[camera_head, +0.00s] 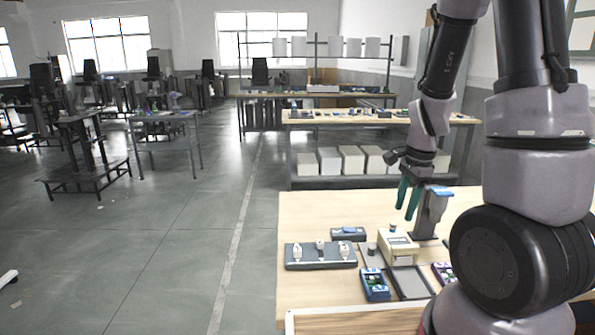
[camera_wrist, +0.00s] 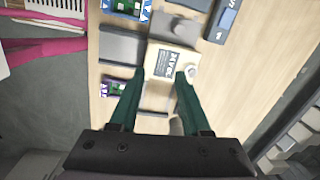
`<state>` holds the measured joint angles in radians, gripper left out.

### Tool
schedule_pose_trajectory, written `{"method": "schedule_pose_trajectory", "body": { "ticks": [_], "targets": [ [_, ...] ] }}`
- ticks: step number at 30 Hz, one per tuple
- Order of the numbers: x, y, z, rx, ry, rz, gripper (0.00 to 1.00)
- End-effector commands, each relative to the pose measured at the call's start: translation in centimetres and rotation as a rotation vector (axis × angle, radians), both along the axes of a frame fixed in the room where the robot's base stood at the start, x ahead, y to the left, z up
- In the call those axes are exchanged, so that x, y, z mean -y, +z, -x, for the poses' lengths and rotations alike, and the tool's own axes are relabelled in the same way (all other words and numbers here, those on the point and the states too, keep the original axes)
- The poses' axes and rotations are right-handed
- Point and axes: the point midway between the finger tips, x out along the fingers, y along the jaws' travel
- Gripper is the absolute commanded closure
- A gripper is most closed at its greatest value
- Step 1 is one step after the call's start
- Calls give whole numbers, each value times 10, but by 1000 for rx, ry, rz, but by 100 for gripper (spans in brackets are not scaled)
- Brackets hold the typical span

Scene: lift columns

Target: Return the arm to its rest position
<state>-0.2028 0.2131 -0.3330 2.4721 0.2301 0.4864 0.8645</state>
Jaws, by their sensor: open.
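My gripper (camera_head: 408,197) hangs over the right part of the wooden table (camera_head: 310,215), with its two green fingers pointing down. In the wrist view the gripper (camera_wrist: 154,98) is open, with a clear gap between the fingers and nothing held. A cream box-shaped device (camera_head: 398,247) stands on the table below and in front of the gripper; it also shows beyond the fingertips in the wrist view (camera_wrist: 172,60). A grey post with a blue top (camera_head: 432,214) stands close beside the fingers; I cannot tell if they touch.
A dark tray with white parts (camera_head: 320,255), a blue device (camera_head: 348,234), a blue bin with a green board (camera_head: 375,285) and a grey plate (camera_head: 410,284) lie on the table. Another table (camera_head: 350,118) stands behind.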

Motion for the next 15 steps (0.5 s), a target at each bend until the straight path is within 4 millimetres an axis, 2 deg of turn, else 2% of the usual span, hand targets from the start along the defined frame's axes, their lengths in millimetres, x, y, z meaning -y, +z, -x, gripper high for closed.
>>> {"method": "schedule_pose_trajectory", "body": {
  "ticks": [1, 3, 8, 15],
  "targets": [
    [-6, 24, -3, 52, 60, -19, 53],
    [-15, 54, -2, 112, 155, -37, 53],
    [-30, 121, 8, 255, 378, -36, 53],
    [-46, 209, 48, 462, 702, 63, 53]
  ]
}}
